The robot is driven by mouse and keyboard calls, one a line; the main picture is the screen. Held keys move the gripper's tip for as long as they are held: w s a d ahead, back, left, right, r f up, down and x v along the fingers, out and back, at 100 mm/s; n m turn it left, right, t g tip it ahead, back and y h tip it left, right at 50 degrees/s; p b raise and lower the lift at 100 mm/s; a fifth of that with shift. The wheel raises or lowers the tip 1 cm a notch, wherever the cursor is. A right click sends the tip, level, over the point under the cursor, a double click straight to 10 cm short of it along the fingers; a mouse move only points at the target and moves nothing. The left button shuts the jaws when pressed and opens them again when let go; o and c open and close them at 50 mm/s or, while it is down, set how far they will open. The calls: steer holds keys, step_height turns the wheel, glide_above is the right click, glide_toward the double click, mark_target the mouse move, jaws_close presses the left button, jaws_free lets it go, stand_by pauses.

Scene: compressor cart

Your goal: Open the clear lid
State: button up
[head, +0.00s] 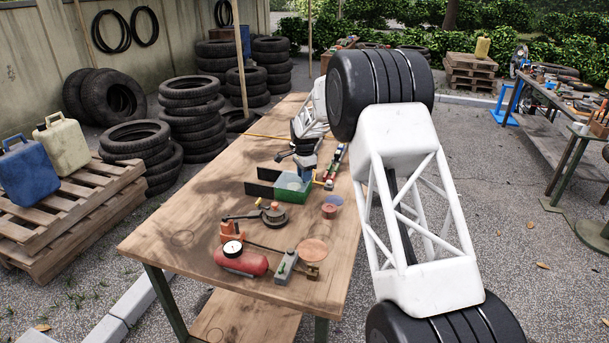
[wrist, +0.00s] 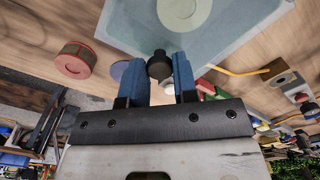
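The clear lid (head: 291,182) shows as a pale, see-through sheet at the green box (head: 298,196) on the workbench. In the wrist view the lid (wrist: 215,42) fills the top middle, with a pale round shape seen through it. A dark knob (wrist: 159,67) stands at its near edge. In the head view my gripper (head: 304,172) is right above the box and hides part of the lid. I cannot tell whether the lid is raised.
Dark panels (head: 262,189) stand left of the box. A reddish round tin (head: 329,211) and a blue disc (head: 333,201) lie to its right. A red tank with a gauge (head: 241,260) and other parts sit nearer. The bench's left side (head: 180,237) is mostly bare.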

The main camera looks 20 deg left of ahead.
jaws_close()
steer(key=shift+a, duration=0.1)
steer(key=a, duration=1.1)
steer(key=shift+a, duration=0.4)
steer(key=o, duration=0.7)
jaws_free()
steer(key=shift+r, duration=0.15)
steer(key=shift+r, duration=3.75)
